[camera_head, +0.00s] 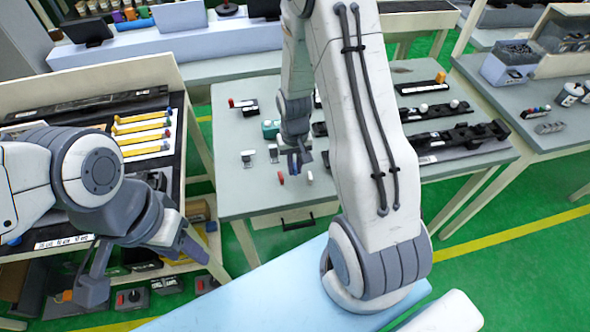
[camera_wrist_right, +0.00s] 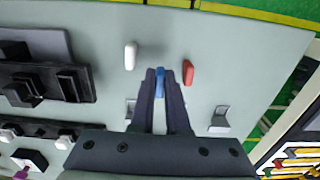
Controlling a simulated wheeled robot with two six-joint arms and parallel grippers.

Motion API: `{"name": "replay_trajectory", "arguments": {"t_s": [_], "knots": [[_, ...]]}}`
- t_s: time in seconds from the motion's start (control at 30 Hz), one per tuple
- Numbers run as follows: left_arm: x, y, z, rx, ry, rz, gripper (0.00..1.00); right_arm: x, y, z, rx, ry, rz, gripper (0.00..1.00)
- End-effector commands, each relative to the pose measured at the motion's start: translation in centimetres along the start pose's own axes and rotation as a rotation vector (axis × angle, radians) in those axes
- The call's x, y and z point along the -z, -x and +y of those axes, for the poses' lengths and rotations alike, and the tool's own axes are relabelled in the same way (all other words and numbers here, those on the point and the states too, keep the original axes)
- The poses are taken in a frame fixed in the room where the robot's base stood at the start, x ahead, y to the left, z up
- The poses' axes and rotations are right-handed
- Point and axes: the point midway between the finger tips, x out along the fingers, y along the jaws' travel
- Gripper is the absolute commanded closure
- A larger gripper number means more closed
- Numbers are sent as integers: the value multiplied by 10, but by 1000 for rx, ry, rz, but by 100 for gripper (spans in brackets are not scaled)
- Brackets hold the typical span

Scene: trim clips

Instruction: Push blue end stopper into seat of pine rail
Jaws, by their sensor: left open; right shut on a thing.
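My right gripper (camera_wrist_right: 161,76) is shut on the blue end stopper (camera_wrist_right: 160,84), which shows between its fingertips in the right wrist view. In the head view the right gripper (camera_head: 297,166) is low over the front part of the middle grey table. I cannot tell whether the stopper touches the table. My left gripper (camera_head: 148,276) is open and empty, in front of the left workbench. Several yellow-tan strips (camera_head: 142,130) lie on the left workbench; I cannot tell whether one is the pine rail. No seat can be made out.
A red piece (camera_wrist_right: 188,72) and a white piece (camera_wrist_right: 131,56) stand either side of the right fingertips. Metal clips (camera_head: 247,156) are nearby on the grey table (camera_head: 236,196). Black fixtures (camera_head: 455,138) stand at its right side. My right arm hides the table's middle.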

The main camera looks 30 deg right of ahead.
Motion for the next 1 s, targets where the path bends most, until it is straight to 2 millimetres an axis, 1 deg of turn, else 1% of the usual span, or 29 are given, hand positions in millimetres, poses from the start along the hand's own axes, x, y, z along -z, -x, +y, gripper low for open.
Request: {"name": "replay_trajectory", "arguments": {"t_s": [0.1,0.2,0.47,0.6,0.63,0.7,1.0], "knots": [[0,6,0,0,0,0,50,-1,-16,1,0,-2,-5,100],[0,7,0,0,0,0,50,-1,-24,1,0,-1,-2,100],[0,6,0,0,0,0,50,0,-26,1,0,-1,0,100],[0,3,0,0,0,0,50,0,-30,1,0,-1,0,100],[0,4,0,0,0,0,50,0,-30,1,0,-1,0,79],[0,4,0,0,0,0,50,0,-29,1,0,-1,0,57],[0,5,0,0,0,0,50,0,-28,1,0,-1,0,57]]}}
